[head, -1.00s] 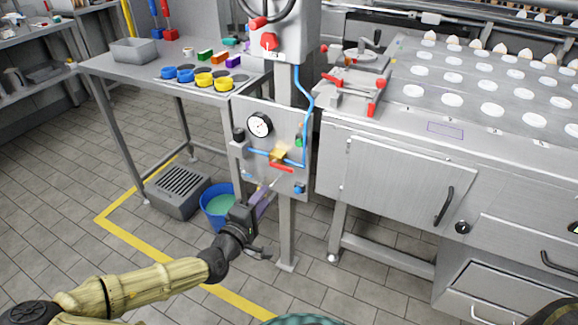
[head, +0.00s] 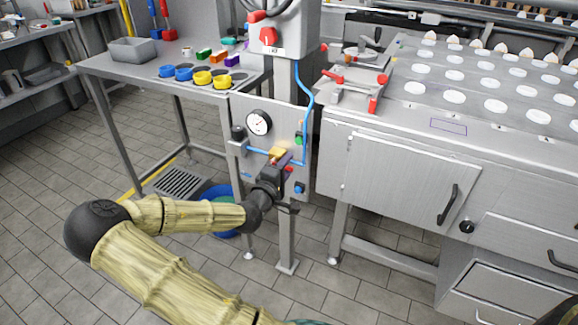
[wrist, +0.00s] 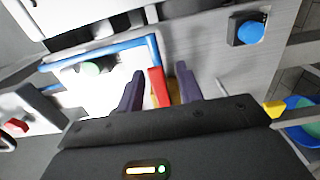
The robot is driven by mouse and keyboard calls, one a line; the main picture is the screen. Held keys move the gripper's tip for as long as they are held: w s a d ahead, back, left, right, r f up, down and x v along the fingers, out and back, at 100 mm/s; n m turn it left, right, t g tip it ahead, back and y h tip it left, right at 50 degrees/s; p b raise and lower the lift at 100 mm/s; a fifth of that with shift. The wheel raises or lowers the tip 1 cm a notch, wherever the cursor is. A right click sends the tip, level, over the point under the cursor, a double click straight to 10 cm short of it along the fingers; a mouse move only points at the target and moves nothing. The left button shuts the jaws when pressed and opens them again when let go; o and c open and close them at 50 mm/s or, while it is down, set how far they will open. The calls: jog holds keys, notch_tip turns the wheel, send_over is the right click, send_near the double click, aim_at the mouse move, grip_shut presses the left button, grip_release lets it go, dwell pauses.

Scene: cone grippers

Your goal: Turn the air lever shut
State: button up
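The air lever is a red bar on a brass valve (head: 278,153) on the grey panel under the control box. In the wrist view the red lever (wrist: 158,88) stands between my two purple fingers, with yellow brass (wrist: 174,92) beside it. My gripper (wrist: 161,80) is open around the lever, with a gap showing on each side; contact is not visible. In the head view my gripper (head: 282,162) is at the panel just below the valve and hides most of the lever.
A blue air pipe (head: 308,95) runs down to the valve; a pressure gauge (head: 259,122) sits above left. A blue button (head: 300,188) is at lower right. The steel machine (head: 400,180) stands close on the right. A blue bucket (head: 222,190) is behind my arm.

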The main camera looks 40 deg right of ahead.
jog(key=shift+w+d, duration=0.2)
jog(key=shift+d, duration=0.45)
grip_shut()
